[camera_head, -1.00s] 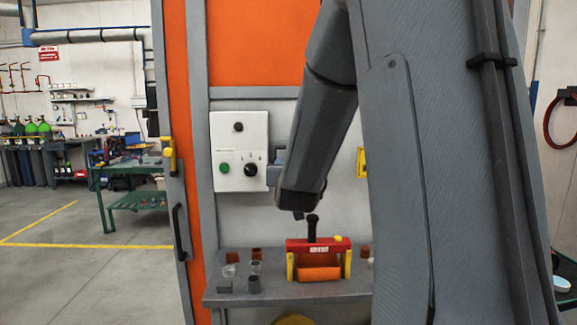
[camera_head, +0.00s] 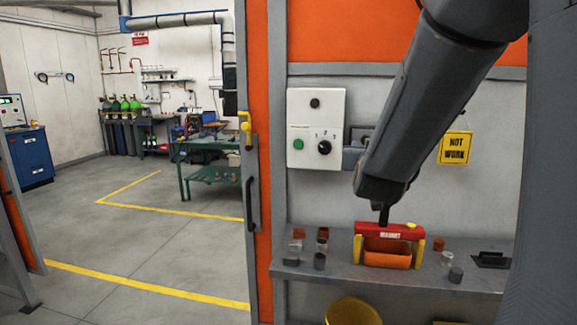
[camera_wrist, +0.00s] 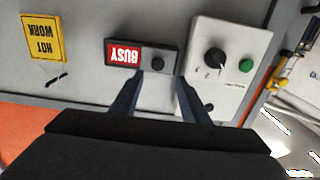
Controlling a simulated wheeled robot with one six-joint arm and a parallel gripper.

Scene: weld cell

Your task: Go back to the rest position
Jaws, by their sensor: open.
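My gripper (camera_wrist: 161,82) is open in the wrist view, its two dark fingers apart with nothing seen held between them. The fingers point at the grey wall, near the black box with the red BUSY panel (camera_wrist: 124,54), which shows upside down. A white control box (camera_wrist: 228,60) with a black knob and a green button is to the right of the fingers. In the head view my arm slopes down in front of the wall, and its lower end is above the red and yellow frame (camera_head: 390,230) on the shelf. The fingers cannot be made out there.
The grey shelf (camera_head: 310,273) carries several small cups and blocks and an orange bin (camera_head: 388,254). The control box (camera_head: 316,130) and a yellow sign (camera_head: 455,148) are on the wall. A yellow bucket (camera_head: 352,312) is below. Open floor (camera_head: 150,240) lies to the left.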

